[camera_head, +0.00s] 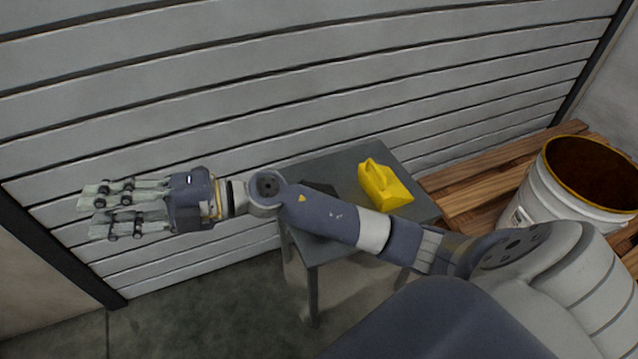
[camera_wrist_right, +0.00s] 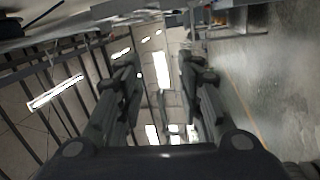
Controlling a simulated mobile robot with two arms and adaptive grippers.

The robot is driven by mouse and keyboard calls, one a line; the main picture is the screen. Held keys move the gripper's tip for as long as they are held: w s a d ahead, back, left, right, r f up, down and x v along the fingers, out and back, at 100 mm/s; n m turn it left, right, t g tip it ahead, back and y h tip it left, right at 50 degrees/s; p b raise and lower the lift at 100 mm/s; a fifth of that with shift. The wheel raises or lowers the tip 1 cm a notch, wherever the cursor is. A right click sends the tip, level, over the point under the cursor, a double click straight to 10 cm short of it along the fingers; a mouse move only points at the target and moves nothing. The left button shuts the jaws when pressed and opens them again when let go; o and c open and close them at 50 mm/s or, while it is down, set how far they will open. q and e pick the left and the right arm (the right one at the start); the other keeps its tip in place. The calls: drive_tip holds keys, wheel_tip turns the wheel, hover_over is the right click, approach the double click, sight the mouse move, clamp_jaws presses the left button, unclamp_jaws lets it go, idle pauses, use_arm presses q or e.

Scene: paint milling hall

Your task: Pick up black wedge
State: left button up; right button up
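A dark, flat-looking object, likely the black wedge (camera_head: 322,187), lies on the small grey table (camera_head: 352,159) in the head view. My right forearm crosses in front of it and hides part of it, so its full shape cannot be told. My right gripper (camera_head: 86,212) is left of the table, well apart from the wedge, in front of the slatted wall. Its fingers are apart with nothing between them. In the right wrist view the gripper (camera_wrist_right: 160,65) also shows open and empty, and no wedge can be made out there. My left gripper is not in view.
A yellow block-like item (camera_head: 384,186) with a raised part stands on the table, right of the wedge. A white bucket (camera_head: 545,205) with a brown inside is on a wooden pallet (camera_head: 480,178) at right. The slatted wall (camera_head: 250,90) stands close behind the table.

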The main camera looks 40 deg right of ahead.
drive_tip(key=d+f+n+g+h, duration=0.2)
drive_tip(key=f+n+g+h, duration=0.15)
drive_tip(key=f, duration=0.25)
drive_tip(key=d+f+n+g+h, duration=0.3)
drive_tip(key=f+h, duration=0.1)
drive_tip(key=f, duration=0.2)
drive_tip(key=w+d+f+m+h, duration=0.15)
drive_tip(key=d+h, duration=0.55)
drive_tip(key=d, duration=0.7)
drive_tip(key=w+d+m+h, duration=0.2)
drive_tip(key=d+h, duration=0.4)
drive_tip(key=d, duration=0.9)
drive_tip(key=shift+g+h, duration=0.35)
drive_tip(key=shift+s+d+f+b, duration=0.1)
drive_tip(key=shift+d+f+b, duration=0.3)
drive_tip(key=shift+f, duration=1.3)
drive_tip(key=shift+s+d+f+b, duration=0.15)
drive_tip(key=shift+d+f, duration=0.4)
drive_tip(key=shift+f, duration=1.1)
drive_tip(key=shift+s+d+f+b, duration=0.1)
drive_tip(key=shift+d+f+b, duration=0.3)
drive_tip(key=shift+f, duration=1.3)
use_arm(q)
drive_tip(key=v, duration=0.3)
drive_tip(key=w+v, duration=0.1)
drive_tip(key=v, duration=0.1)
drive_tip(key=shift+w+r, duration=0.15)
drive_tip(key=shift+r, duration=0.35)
use_arm(e)
drive_tip(key=shift+c, duration=0.3)
